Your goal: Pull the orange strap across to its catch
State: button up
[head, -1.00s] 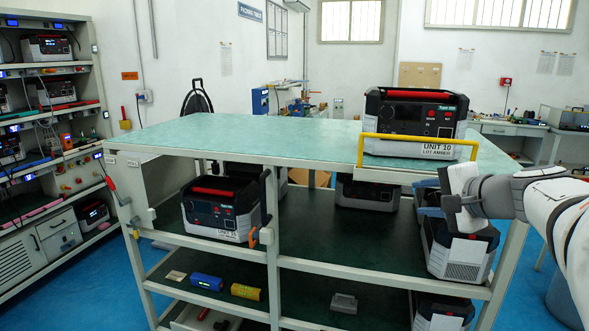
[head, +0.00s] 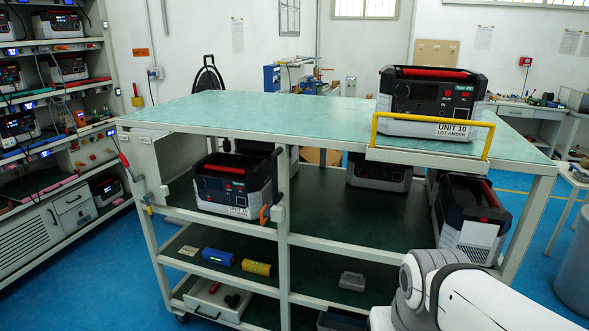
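A small orange piece (head: 264,214), which may be the end of the orange strap, sits on the cart's middle front post, beside a black-and-white unit (head: 232,186) with a red handle on the upper shelf. No strap shows clearly across the unit's front. My gripper is not in view; only my white arm shows at the lower right, in front of the cart's lower right part.
The green-topped cart (head: 250,108) carries UNIT 10 (head: 428,103) behind a yellow rail (head: 490,142). Another unit (head: 470,220) stands at the right of the shelf. Blue (head: 217,257) and yellow (head: 256,267) cylinders lie below. Loaded racks (head: 60,130) stand left. Blue floor between is clear.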

aim_at(266, 210)
jog(key=z, duration=1.95)
jog(key=k, duration=1.05)
jog(key=u, duration=2)
jog(key=i, duration=0.95)
jog(key=z, duration=0.05)
